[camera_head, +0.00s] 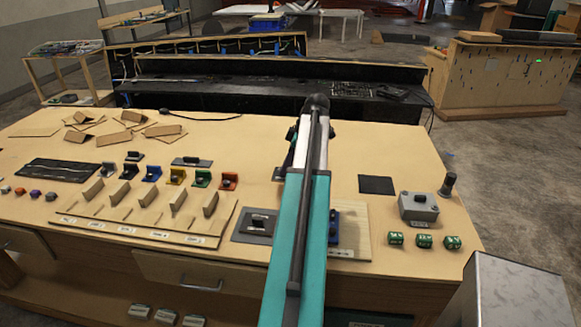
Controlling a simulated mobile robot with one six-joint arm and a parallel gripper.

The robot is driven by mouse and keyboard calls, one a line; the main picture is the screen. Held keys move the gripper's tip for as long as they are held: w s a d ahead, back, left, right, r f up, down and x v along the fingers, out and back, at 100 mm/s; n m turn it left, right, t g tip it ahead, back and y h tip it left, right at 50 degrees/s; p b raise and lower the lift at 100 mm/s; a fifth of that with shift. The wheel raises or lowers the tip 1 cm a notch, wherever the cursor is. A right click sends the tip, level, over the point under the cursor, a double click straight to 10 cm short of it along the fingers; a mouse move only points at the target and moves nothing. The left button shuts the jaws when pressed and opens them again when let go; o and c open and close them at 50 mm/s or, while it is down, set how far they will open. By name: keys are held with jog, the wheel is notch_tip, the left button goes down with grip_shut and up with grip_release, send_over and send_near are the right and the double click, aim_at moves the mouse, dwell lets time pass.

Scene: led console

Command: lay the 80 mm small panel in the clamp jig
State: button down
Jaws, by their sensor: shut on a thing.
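My teal arm reaches out over the middle of the table, and its wrist is at the table's far half. My gripper (291,150) is mostly hidden behind the arm; only dark parts show at its left side. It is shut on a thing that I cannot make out. A dark flat piece (279,173) peeks out left of the arm; I cannot tell whether it is held or lies on the table. A pale wooden board (356,240) with a blue fixture (334,226), perhaps the clamp jig, stands at the front, partly covered by my arm. I cannot identify the 80 mm small panel.
A grey plate with a dark block (254,226) lies left of the arm. A labelled wooden rack (140,222) with upright dividers and several coloured clips is further left. A grey button box (418,208), green blocks (424,241) and a dark mat (376,185) are to the right.

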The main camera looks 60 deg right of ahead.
jog(key=shift+m+h, duration=0.4)
jog(key=shift+m, duration=0.4)
jog(key=w+a, duration=0.9)
jog(key=w+a+b, duration=0.1)
jog(key=w+a, duration=0.8)
jog(key=w+a+r+b, duration=0.1)
jog(key=w+a, duration=0.8)
jog(key=shift+w+a, duration=0.15)
jog(key=shift+a, duration=0.05)
jog(key=w+a, duration=0.2)
jog(key=a, duration=1)
jog(key=w+a+m+b, duration=0.1)
jog(key=w+a, duration=0.2)
jog(key=a, duration=0.9)
jog(key=w+a+b, duration=0.1)
jog(key=w+a, duration=0.1)
jog(key=a, duration=0.9)
jog(key=shift+w+a+r+m+h, duration=0.3)
jog(key=shift+w+a+r+m, duration=0.1)
jog(key=shift+d, duration=0.15)
